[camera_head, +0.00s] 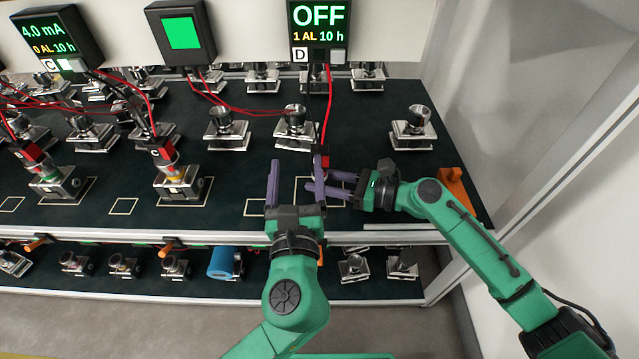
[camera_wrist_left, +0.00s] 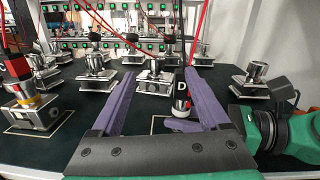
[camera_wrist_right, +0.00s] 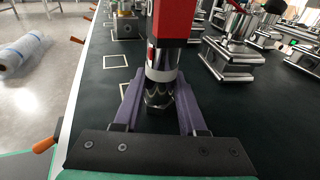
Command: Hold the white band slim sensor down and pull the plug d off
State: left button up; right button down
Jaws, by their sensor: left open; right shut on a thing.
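The white band slim sensor (camera_wrist_right: 160,73) stands upright in the right wrist view, with a silver lower body. Plug d (camera_wrist_right: 167,28), red and black, sits on top of it. In the left wrist view the plug shows its letter D (camera_wrist_left: 181,87), with the sensor (camera_wrist_left: 182,105) below. My right gripper (camera_wrist_right: 158,88) is shut on the sensor's lower body from the side. My left gripper (camera_head: 296,168) is open, its fingers pointing away over the mat. In the left wrist view the plug appears between the left gripper's (camera_wrist_left: 159,78) fingers, nearer the right finger; contact cannot be told.
Display D (camera_head: 319,22) reads OFF, with a red cable (camera_head: 327,100) running down to the plug. Plug C (camera_head: 160,152) stands on another sensor to the left. Several metal fixtures stand behind. Bare mat (camera_head: 228,185) with white outlines lies left of my left gripper.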

aim_at(319, 146)
pick_arm(q)
jog(key=s+d+f+m, duration=0.1)
jog(key=s+d+m, duration=0.1)
jog(key=d, duration=0.2)
jog(key=shift+g+h, duration=0.3)
jog(key=shift+g, duration=0.1)
jog(key=w, duration=1.1)
jog(key=shift+w+f, duration=0.15)
jog(key=shift+w, duration=0.2)
grip_shut()
jog(key=c, duration=0.9)
grip_release()
jog(key=shift+c, duration=0.2)
grip_shut()
